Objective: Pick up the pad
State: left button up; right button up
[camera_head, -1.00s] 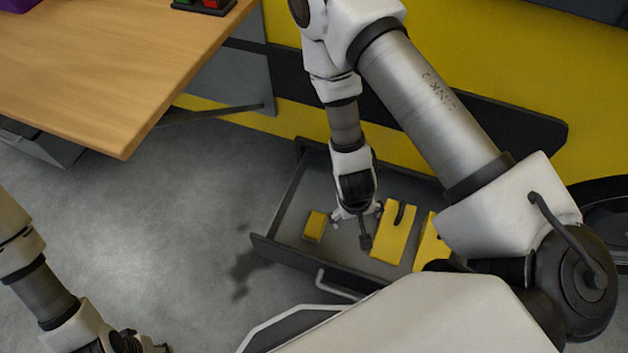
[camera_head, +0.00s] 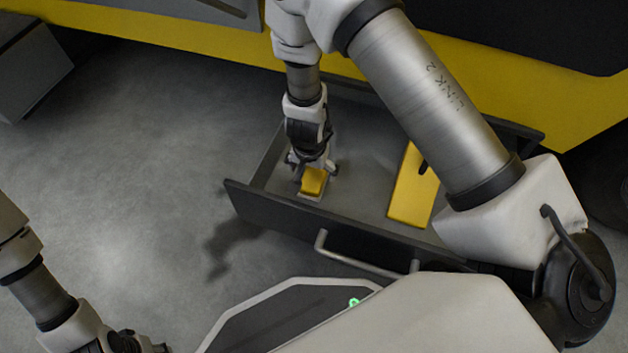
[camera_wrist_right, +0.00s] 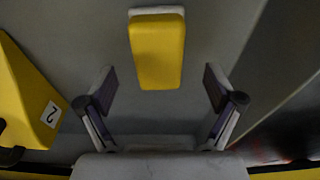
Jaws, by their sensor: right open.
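The pad is a small yellow block (camera_head: 313,181) with a pale grey underside, lying in the left part of an open grey drawer (camera_head: 300,212). In the right wrist view the pad (camera_wrist_right: 157,50) lies just beyond the fingertips and roughly centred between them. My right gripper (camera_head: 312,167) points down into the drawer at the pad. Its fingers are spread wide with nothing between them, and I cannot tell whether they touch the pad. My left gripper (camera_head: 122,345) is at the bottom left edge, partly cut off, far from the drawer.
A larger yellow piece (camera_head: 411,190) lies to the right in the drawer; it shows a number label in the right wrist view (camera_wrist_right: 35,105). The drawer's front wall and handle (camera_head: 355,262) face me. Open floor (camera_head: 130,170) lies to the left.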

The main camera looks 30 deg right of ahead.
aim_at(314, 175)
jog(key=f, duration=0.1)
jog(key=f+b, duration=0.2)
jog(key=f, duration=0.1)
jog(key=shift+w+d, duration=0.2)
jog(key=shift+d, duration=0.15)
jog(key=shift+r, duration=0.15)
jog(key=c, duration=1.3)
jog(key=shift+r, duration=0.1)
jog(key=shift+c, duration=0.2)
jog(key=r+p, duration=0.2)
jog(key=p, duration=0.1)
jog(key=r+p, duration=0.2)
jog(key=shift+d+r, duration=0.1)
jog(key=shift+d, duration=0.2)
jog(key=d+p, duration=0.4)
jog(key=d, duration=0.1)
jog(key=w+d+p, duration=0.1)
jog(key=d+p, duration=0.4)
jog(key=d, duration=0.1)
jog(key=w+d+p, duration=0.1)
jog(key=d+p, duration=0.3)
jog(key=d, duration=0.1)
jog(key=shift+w+d+f, duration=0.15)
jog(key=shift+f, duration=0.05)
jog(key=shift+w+d+f+p, duration=0.1)
jog(key=shift+d+f+p, duration=0.25)
jog(key=shift+d, duration=0.1)
